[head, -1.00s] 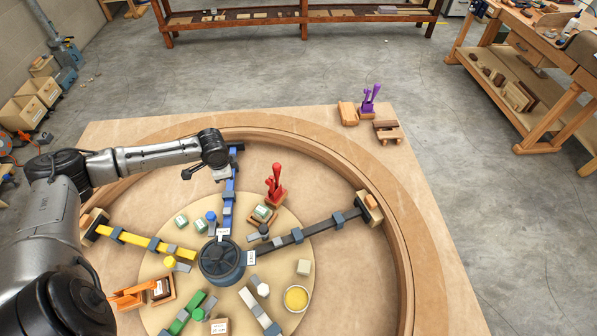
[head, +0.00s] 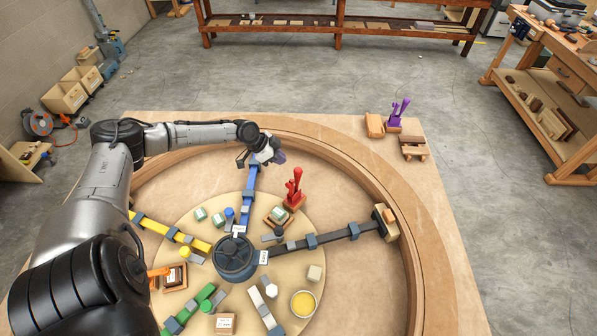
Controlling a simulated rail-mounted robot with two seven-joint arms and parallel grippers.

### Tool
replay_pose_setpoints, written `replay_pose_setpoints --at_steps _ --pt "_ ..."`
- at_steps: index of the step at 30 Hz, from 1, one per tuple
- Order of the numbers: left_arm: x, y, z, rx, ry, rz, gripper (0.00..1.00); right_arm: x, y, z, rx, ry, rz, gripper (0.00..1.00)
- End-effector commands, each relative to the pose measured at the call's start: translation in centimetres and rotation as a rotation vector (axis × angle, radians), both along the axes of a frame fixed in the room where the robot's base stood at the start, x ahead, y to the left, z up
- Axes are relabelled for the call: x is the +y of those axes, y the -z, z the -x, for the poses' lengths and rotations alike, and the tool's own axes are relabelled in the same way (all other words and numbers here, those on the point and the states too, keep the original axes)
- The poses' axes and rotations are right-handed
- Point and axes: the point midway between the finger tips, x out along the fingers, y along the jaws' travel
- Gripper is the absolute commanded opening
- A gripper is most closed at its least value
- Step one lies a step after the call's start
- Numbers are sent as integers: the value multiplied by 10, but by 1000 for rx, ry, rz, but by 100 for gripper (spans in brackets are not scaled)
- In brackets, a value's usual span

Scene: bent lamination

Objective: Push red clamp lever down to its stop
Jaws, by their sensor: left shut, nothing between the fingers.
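The red clamp (head: 294,189) stands on the round table, just right of the blue arm, with its lever pointing up. My left gripper (head: 267,156) is to the upper left of the red clamp, over the outer end of the blue arm (head: 248,190). It is shut and empty, and apart from the red lever. The fingertips are small and partly hidden by the gripper body. My right gripper is not in view.
A dark round hub (head: 234,258) sits mid-table, with blue, black, yellow, green and white arms around it. A curved wooden rim (head: 385,185) borders the table. A purple clamp (head: 397,112) and wooden blocks stand at the back right corner.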

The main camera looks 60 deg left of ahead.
Motion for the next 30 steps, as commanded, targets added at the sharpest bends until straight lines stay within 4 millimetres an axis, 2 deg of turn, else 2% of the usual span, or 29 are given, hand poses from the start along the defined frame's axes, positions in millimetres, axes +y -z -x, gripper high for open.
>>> replay_pose_setpoints --at_steps 10,21,30 --pt "-1 5 -1 2 0 2 0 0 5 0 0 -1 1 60" --pt "-11 36 -22 0 -1 2 0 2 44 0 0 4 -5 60" --pt "-17 53 -34 2 -1 1 0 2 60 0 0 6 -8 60"
